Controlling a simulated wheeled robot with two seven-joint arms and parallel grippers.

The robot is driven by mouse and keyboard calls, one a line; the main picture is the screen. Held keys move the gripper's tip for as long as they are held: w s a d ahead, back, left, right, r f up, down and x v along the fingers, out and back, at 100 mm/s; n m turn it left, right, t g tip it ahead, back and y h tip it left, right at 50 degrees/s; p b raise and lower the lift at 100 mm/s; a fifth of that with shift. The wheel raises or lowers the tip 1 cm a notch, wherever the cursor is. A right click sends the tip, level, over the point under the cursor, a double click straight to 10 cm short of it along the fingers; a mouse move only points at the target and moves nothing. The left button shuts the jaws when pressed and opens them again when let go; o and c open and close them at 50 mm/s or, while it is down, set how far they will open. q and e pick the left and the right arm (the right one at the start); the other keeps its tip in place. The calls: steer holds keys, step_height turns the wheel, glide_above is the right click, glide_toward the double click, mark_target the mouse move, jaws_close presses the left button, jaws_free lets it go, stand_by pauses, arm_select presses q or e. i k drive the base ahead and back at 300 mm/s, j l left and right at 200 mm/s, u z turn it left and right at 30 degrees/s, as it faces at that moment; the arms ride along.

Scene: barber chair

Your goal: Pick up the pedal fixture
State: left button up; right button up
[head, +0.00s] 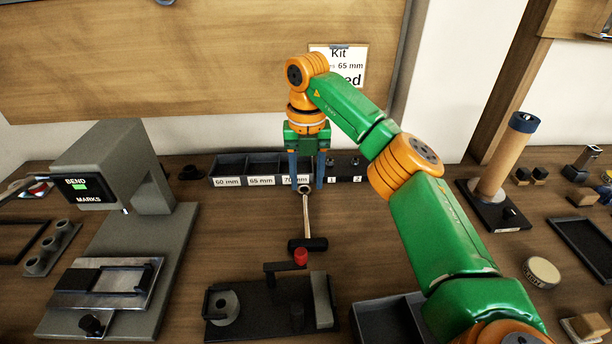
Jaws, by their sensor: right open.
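The part that looks like the pedal fixture (306,215) lies on the wooden bench in the middle of the head view. It has a small ring at its far end, a pale rod and a black crossbar at its near end. My right gripper (306,186) points down at the ring end, its blue fingers open, one on each side of the ring. The ring shows between the fingertips; I cannot tell whether they touch it. My left gripper is not in view.
A labelled bin row (229,181) stands just behind the fingers. A black jig (262,324) with a red knob (301,257) sits in front of the crossbar. A grey bend machine (120,170) is at left, and a post stand (506,160) is at right.

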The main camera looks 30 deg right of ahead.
mark_target(273, 308)
steer(key=k+j, duration=1.2)
steer(key=k, duration=0.1)
